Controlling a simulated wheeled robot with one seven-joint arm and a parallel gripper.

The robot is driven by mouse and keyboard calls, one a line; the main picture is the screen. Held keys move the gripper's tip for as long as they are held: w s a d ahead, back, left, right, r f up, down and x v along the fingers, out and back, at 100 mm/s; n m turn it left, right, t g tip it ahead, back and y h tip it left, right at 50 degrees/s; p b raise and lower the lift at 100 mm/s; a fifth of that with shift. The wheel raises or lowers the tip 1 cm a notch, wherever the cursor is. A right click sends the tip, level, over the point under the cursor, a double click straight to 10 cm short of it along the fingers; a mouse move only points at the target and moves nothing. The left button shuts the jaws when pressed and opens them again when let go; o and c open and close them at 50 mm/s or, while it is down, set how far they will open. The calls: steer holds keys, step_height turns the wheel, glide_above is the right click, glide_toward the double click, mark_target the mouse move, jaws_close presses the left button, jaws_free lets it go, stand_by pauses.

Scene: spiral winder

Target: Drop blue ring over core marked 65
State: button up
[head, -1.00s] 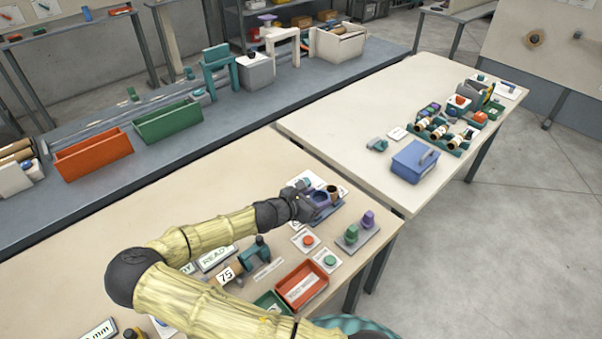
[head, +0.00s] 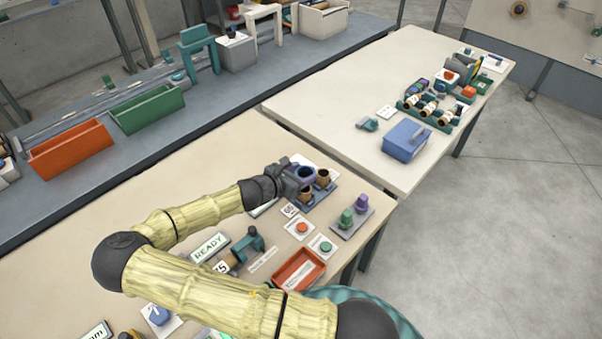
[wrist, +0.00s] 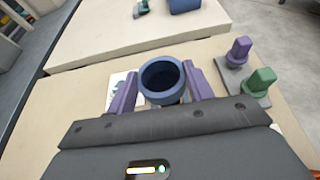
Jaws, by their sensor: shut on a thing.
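The blue ring (head: 303,172) is held in the air at the far right corner of the near table. My gripper (head: 292,177) is shut on it. In the wrist view, the ring (wrist: 150,94) sits between the purple fingers of my gripper (wrist: 162,80), its opening facing up. Two brown cores stand on a blue base (head: 318,196) in the head view: one at the front (head: 305,193), one at the right (head: 323,177). The ring appears above and behind the front core, apart from it. A small card (head: 290,210) lies beside the base; I cannot read its number for certain.
A grey plate with a green peg (head: 346,217) and a purple peg (head: 361,203) stands to the right of the cores. Red and green buttons, a red tray (head: 299,268) and a READY sign (head: 210,248) are nearer. A second table (head: 330,95) stands beyond a gap.

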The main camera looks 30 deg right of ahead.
mark_target(309, 187)
steer(key=shift+f+b, duration=2.05)
steer(key=shift+f, duration=0.25)
steer(key=shift+f+b, duration=0.55)
steer(key=shift+f, duration=1.05)
steer(key=o, duration=1.1)
steer(key=b+v, duration=0.1)
steer(key=v, duration=1.6)
steer(key=shift+a, duration=0.2)
steer(key=shift+s, duration=0.1)
